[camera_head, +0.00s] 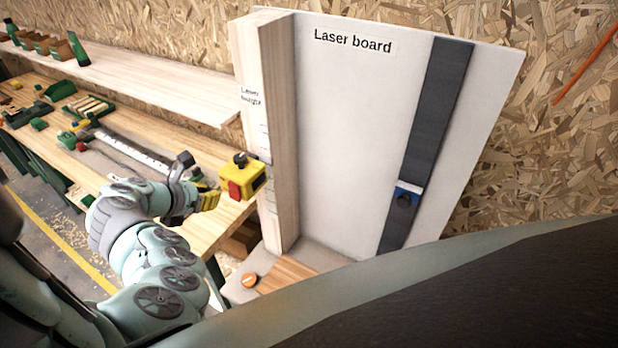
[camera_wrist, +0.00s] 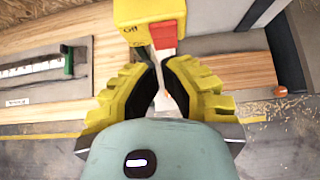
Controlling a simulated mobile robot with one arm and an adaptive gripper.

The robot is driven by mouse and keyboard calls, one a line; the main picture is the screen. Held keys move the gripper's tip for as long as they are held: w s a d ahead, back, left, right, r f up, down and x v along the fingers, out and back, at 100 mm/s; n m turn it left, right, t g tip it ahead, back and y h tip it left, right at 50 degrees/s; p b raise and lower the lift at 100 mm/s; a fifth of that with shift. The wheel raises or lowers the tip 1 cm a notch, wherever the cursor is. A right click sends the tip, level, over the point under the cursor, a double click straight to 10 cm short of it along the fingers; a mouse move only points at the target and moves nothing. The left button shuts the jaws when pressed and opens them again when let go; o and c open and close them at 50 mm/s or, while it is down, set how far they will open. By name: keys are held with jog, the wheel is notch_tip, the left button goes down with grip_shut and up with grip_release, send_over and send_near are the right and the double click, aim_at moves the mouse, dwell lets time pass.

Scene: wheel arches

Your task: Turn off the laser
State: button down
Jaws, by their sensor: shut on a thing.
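The laser appears to be the yellow box (camera_head: 247,177) with a black knob on top and a red part (camera_head: 236,190) on its front. It sits against the wooden post labelled for laser height. In the wrist view the yellow box (camera_wrist: 148,12) is at the top, with its red part (camera_wrist: 163,36) toward my fingers. My gripper (camera_head: 212,199) is at the box's left in the head view. In the wrist view its yellow-and-black fingers (camera_wrist: 160,68) are closed in to a narrow gap just below the red part. Contact between the fingertips and red part is hard to see.
The wooden post (camera_head: 277,130) stands beside the white laser board (camera_head: 350,130). A blue slider (camera_head: 408,193) is on the board's dark strip. An orange button (camera_head: 249,281) is below. The workbench (camera_head: 205,160) at left holds a long scale and small items.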

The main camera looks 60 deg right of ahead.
jog(key=d+r+v, duration=0.1)
jog(key=v, duration=0.7)
jog(key=shift+r+b, duration=0.35)
jog(key=shift+b, duration=0.05)
dwell(0.3)
